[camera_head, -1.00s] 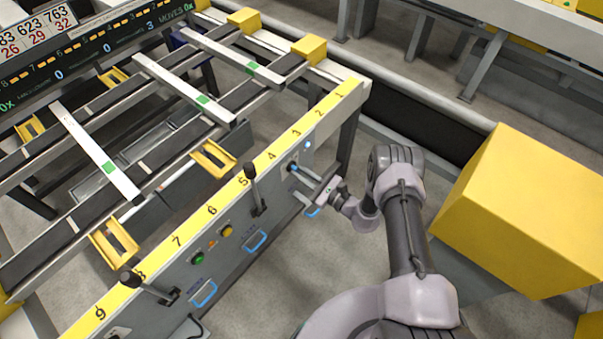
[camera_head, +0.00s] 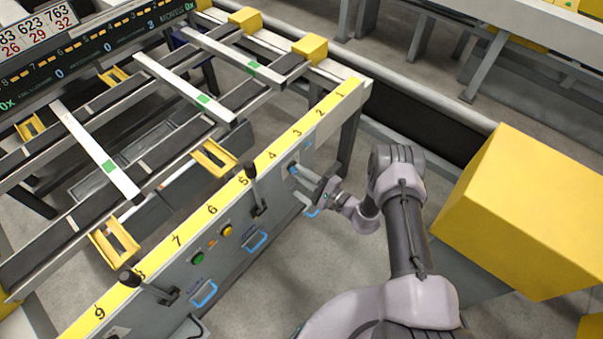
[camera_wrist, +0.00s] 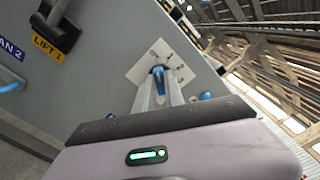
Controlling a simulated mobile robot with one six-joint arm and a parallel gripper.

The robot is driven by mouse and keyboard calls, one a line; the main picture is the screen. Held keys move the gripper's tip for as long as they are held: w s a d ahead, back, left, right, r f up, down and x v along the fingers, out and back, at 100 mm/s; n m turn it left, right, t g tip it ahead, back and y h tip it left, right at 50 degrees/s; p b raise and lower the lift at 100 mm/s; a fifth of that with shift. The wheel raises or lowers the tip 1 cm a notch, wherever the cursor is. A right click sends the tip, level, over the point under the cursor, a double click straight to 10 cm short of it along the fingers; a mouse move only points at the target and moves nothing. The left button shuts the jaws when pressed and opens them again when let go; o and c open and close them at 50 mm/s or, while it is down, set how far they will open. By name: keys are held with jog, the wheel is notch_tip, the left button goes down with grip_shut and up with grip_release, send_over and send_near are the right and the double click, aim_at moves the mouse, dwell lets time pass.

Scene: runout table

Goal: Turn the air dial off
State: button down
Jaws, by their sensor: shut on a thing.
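The air dial is a small blue knob (camera_wrist: 158,75) on a white plate (camera_wrist: 142,73) with dark marks, set in the grey front panel of the table. In the head view the dial (camera_head: 292,170) sits below the number strip, near 3 and 4, mostly hidden by my fingers. My gripper (camera_wrist: 160,84) is shut on the dial, with one grey finger on each side of it. In the head view my gripper (camera_head: 296,172) reaches the panel from the right. The dial's pointer setting is too small to read.
A black lever (camera_head: 254,190) and green (camera_head: 198,258) and yellow (camera_head: 227,231) buttons are on the panel left of my gripper. A blue handle (camera_head: 257,240) sticks out below. A large yellow block (camera_head: 520,210) stands right of my arm.

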dwell(0.4)
jog(key=c, duration=1.4)
grip_release()
jog(key=shift+c, duration=0.2)
jog(key=p+v, duration=0.4)
jog(key=v, duration=1.3)
jog(key=shift+s+d, duration=0.2)
